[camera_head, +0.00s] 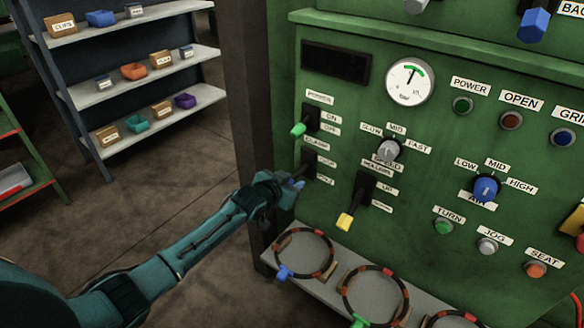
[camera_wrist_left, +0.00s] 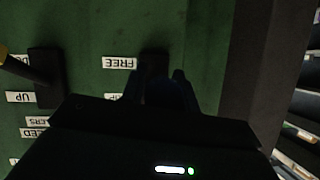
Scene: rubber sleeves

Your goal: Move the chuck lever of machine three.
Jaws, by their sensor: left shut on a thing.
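The green machine panel (camera_head: 330,85) carries several levers and knobs. My left gripper (camera_head: 293,186) reaches in from the left and is shut on the lever (camera_head: 299,182) in the left column, below the green-tipped lever (camera_head: 298,130). This lever's dark base (camera_head: 310,165) shows just above the fingers; its tip is mostly covered. In the left wrist view the fingers (camera_wrist_left: 163,88) lie beside a label reading FREE (camera_wrist_left: 119,63). No label reading chuck or machine number is readable. My right gripper is out of view.
A yellow-tipped lever (camera_head: 345,220) is just right of my left gripper. Rings (camera_head: 304,252) with coloured tabs lie on a ledge (camera_head: 325,288) below. A dark post (camera_head: 250,110) borders the panel's left side. Shelves (camera_head: 140,80) with small bins stand behind; open floor lies between.

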